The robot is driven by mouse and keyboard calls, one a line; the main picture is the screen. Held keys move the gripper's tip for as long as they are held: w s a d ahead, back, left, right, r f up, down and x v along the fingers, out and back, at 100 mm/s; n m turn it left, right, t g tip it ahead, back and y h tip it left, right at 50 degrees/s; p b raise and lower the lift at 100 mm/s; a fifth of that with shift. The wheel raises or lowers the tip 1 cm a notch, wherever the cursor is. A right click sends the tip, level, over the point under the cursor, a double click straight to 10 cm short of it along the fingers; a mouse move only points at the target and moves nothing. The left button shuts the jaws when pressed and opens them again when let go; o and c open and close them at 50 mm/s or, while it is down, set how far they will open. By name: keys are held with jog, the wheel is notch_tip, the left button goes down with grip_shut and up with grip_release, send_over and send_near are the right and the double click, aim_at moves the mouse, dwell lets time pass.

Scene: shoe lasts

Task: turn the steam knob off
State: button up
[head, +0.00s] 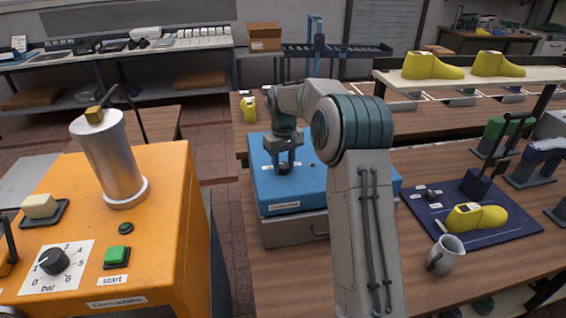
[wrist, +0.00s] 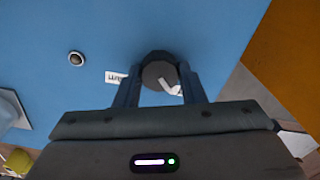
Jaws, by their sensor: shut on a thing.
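A dark round knob (wrist: 157,70) with a white pointer mark sits on top of the blue machine (head: 300,190). In the wrist view the pointer is toward the lower right of the knob. My gripper (wrist: 160,84) has its two fingers on either side of the knob and is shut on it. In the head view my gripper (head: 284,164) reaches down onto the blue top, and its fingers hide most of the knob. A small white label (wrist: 117,77) lies left of the knob; its text is too small to read.
A small round button (wrist: 76,59) is on the blue top. The orange machine (head: 150,220) at left carries a steel cylinder (head: 112,160), a bar dial (head: 53,262) and a green start button (head: 117,255). A mug (head: 446,255) and a yellow last (head: 476,217) stand at right.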

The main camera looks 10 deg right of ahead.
aim_at(283, 165)
dwell(0.4)
jog(key=o, duration=1)
notch_tip(283, 165, up, 14)
jog(key=shift+f+b, duration=0.1)
jog(key=shift+b, duration=0.5)
